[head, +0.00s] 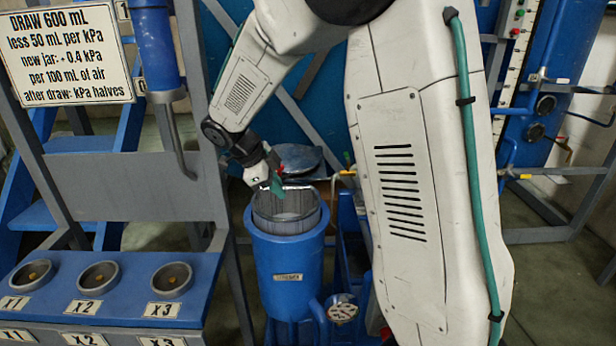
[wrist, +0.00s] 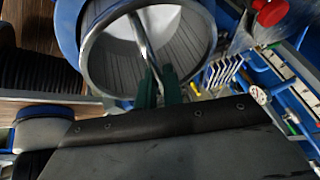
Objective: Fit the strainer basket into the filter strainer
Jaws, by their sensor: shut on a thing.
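The filter strainer (head: 290,270) is an upright blue cylinder with an open top, in the middle of the head view. The grey, ribbed strainer basket (head: 272,207) is at its mouth; its upper part shows above the blue rim and its lower part is hidden inside. My gripper (head: 278,184) is above the basket, with its green fingers shut on the basket's thin handle. In the wrist view the fingers (wrist: 158,88) pinch the handle bar, which crosses the basket's (wrist: 190,45) round mouth.
A dark round lid (head: 300,160) lies behind the strainer. A blue rack with several round sockets (head: 98,278) stands at the left, under a printed sign (head: 62,55).

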